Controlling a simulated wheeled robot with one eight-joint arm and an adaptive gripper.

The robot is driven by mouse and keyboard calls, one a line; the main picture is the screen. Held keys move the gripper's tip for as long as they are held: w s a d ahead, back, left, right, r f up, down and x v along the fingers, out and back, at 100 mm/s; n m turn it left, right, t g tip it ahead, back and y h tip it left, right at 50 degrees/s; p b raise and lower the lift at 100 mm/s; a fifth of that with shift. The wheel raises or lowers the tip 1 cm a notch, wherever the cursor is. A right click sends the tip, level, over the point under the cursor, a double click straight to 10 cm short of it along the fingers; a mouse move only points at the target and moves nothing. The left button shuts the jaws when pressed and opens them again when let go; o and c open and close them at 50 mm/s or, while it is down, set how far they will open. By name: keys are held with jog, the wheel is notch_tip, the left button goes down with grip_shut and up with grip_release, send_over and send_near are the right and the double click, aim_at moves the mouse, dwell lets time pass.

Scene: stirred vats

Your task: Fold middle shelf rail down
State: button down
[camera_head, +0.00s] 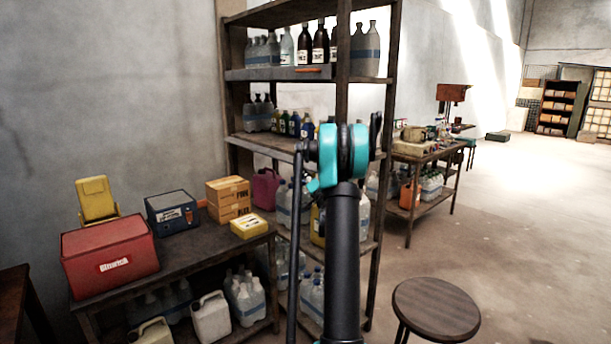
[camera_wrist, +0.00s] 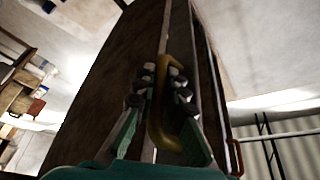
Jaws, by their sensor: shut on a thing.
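The shelf unit (camera_head: 381,110) stands at centre in the head view. Its middle shelf (camera_head: 262,143) holds clear, yellow, green and blue bottles. My own arm covers part of that shelf and hides my gripper there, so I cannot tell how its rail lies. In the wrist view my gripper (camera_wrist: 159,88) is shut on a yellow loop handle (camera_wrist: 162,118), with a finger on either side. The handle lies against a long dark brown piece, seen from close up.
The upper shelf has a grey front rail (camera_head: 272,74) with an orange handle; bottles stand behind it. A red-orange handle (camera_wrist: 237,157) shows at right in the wrist view. A loaded table (camera_head: 185,267) stands left; a round stool (camera_head: 436,308) stands front right.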

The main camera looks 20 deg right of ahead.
jog(key=shift+s+a+r+m+g+h, duration=0.1)
jog(key=shift+a+r+m+g+h, duration=0.15)
jog(key=shift+m, duration=0.5)
jog(key=shift+s+a+r+m+g+h, duration=0.15)
jog(key=shift+m+h, duration=0.2)
jog(key=shift+m, duration=0.4)
jog(key=shift+w, duration=0.1)
jog(key=c, duration=1.9)
grip_release()
jog(key=shift+o, duration=0.2)
jog(key=s+f, duration=0.2)
jog(key=s, duration=0.9)
jog(key=shift+s+f, duration=0.2)
jog(key=shift+s, duration=0.2)
